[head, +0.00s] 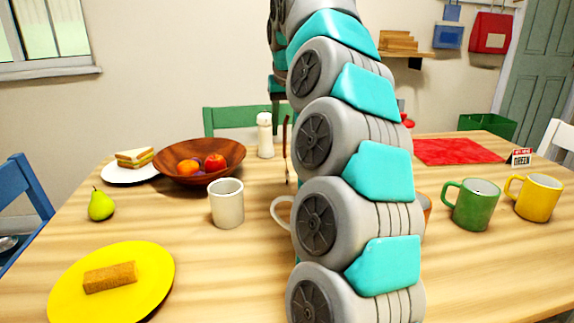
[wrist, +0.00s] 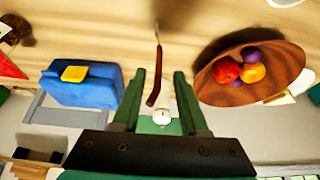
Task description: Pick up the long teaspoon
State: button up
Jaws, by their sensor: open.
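The long teaspoon (wrist: 154,88) shows in the wrist view as a thin utensil with a brown handle and a narrow pale end pointing up the picture. Its brown handle also shows in the head view (head: 286,142), just left of my arm. My gripper (wrist: 160,76) is open in the wrist view, with its two green fingers on either side of the handle in the picture. I cannot tell the depth between fingers and handle, and no contact shows. In the head view my arm hides the gripper.
A white shaker (head: 265,136) stands close to the teaspoon. A wooden fruit bowl (head: 178,174) is to its left, with a white cup (head: 227,204) in front. Green (head: 474,206) and yellow (head: 536,199) mugs stand at the right. A blue box-like object (wrist: 85,92) shows in the wrist view.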

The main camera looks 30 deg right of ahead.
aim_at(285, 136)
jog(key=x, duration=0.4)
jog(key=shift+w+d, duration=0.15)
jog(key=shift+d, duration=0.1)
grip_shut()
dwell(0.4)
